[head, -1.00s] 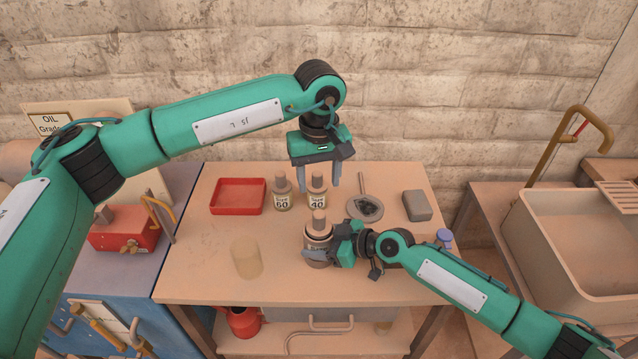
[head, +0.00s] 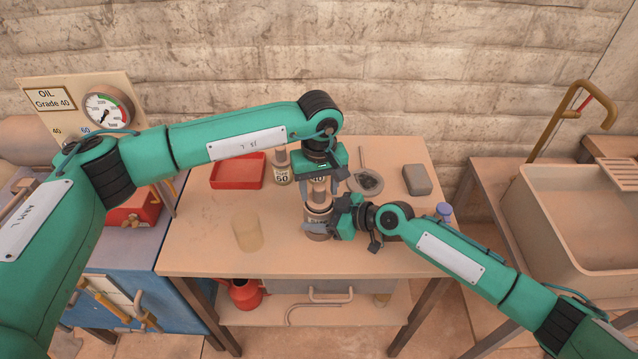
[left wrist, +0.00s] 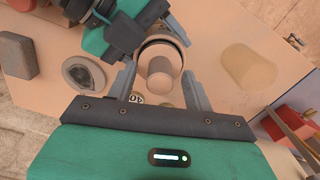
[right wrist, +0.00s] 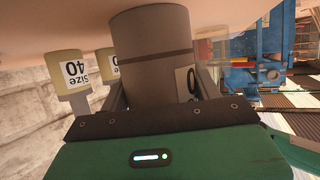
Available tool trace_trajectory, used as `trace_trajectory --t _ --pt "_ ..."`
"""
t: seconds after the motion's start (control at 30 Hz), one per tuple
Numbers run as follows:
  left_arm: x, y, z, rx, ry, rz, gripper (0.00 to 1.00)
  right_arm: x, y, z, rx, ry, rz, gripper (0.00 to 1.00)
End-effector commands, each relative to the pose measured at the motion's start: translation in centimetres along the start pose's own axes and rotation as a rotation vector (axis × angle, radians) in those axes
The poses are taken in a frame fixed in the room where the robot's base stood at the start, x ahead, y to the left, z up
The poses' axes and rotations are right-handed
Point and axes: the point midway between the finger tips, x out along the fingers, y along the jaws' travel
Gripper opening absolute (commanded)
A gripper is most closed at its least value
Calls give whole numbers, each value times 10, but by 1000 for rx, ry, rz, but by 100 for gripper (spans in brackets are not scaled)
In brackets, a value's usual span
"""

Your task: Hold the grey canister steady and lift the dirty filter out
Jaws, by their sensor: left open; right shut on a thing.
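The grey canister (head: 318,221) stands on the table with my right gripper (head: 322,229) shut around its side. It fills the middle of the right wrist view (right wrist: 152,50), between the fingers. The dirty filter (left wrist: 160,74) sticks up out of the canister's open top. My left gripper (left wrist: 164,92) is open and points down over the canister, its fingers on either side of the filter's upper part. In the head view the left gripper (head: 319,185) hides much of the filter. Whether the fingers touch the filter, I cannot tell.
A red tray (head: 238,184) and a Size 50 filter (head: 282,168) stand behind left. A Size 40 filter shows in the right wrist view (right wrist: 74,70). A clear yellowish cylinder (head: 247,232) is front left. A round dish (head: 366,182) and grey block (head: 417,180) are behind right.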

Motion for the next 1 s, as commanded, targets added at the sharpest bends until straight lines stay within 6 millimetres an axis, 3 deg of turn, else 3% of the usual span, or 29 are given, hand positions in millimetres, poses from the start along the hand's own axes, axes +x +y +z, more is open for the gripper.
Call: trace_trajectory --t 0.03,0.2,0.3,1.0 --pt "0 0 0 0 0 0 50 0 0 0 0 0 0 30" --pt "0 0 0 0 0 0 16 0 0 0 0 0 0 30" --pt "0 0 0 0 0 0 2 0 0 0 0 0 0 30" --pt "-24 0 0 -1 1 0 2 0 0 0 0 0 1 30"
